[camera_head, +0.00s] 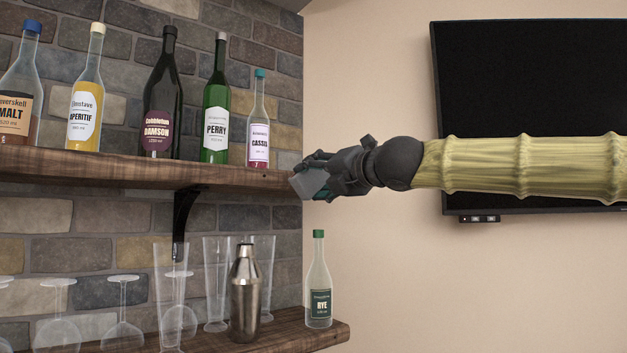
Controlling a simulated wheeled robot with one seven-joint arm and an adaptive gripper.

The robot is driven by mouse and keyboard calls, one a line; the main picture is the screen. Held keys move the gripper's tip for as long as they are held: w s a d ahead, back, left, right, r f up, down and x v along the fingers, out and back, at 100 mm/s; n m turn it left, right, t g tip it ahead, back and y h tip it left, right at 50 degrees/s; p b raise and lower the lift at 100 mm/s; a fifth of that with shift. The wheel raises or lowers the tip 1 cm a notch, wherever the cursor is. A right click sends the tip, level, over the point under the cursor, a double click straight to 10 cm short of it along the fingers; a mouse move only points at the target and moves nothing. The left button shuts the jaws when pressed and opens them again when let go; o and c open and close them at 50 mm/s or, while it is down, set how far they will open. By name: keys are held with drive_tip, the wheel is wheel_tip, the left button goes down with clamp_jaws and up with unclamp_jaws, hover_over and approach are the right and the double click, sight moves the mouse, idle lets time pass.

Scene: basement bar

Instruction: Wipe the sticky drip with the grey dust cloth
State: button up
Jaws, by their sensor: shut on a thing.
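My gripper (322,178) reaches in from the right at the height of the upper shelf (130,165). It is shut on a small grey cloth (310,183), which shows at its tips. The cloth is at the right end of the upper shelf, close to the shelf's edge. I cannot tell whether it touches the wood. I cannot make out the sticky drip for certain in this view.
Several bottles stand on the upper shelf; the cassis bottle (258,125) is nearest my gripper. Below, the lower shelf (290,333) holds a rye bottle (319,285), a metal shaker (245,290) and several clear glasses. A dark screen (530,80) hangs behind my arm.

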drive_tip(key=shift+a, duration=0.1)
drive_tip(key=shift+v, duration=1.55)
